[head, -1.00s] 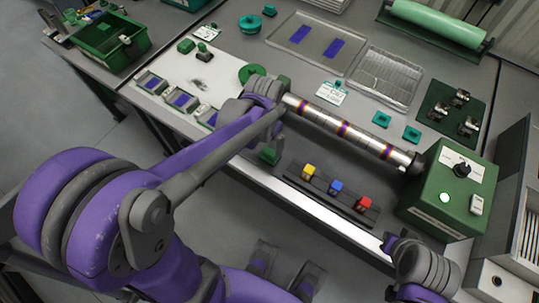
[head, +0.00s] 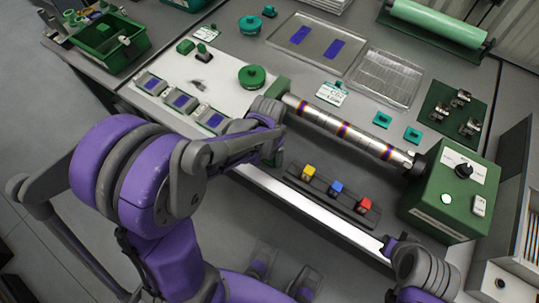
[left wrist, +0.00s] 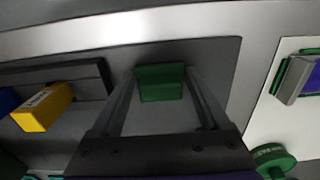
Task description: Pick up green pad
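The green pad (left wrist: 160,83) is a small dark green block on a dark grey surface in the left wrist view. My left gripper (left wrist: 161,76) is open above it, with one finger along each side of the pad. I cannot tell whether the fingers touch it. In the head view my left gripper (head: 272,150) is at the near edge of the bench, left of the block rail, and largely hides the pad. Part of my right arm shows at the lower right of the head view; its fingers cannot be made out.
A rail (head: 325,190) with yellow, blue and red blocks lies just right of my left gripper. A banded metal roller (head: 345,130) runs behind it to a green control box (head: 450,190). A green round knob (head: 251,77) and several purple-topped holders (head: 182,101) stand left.

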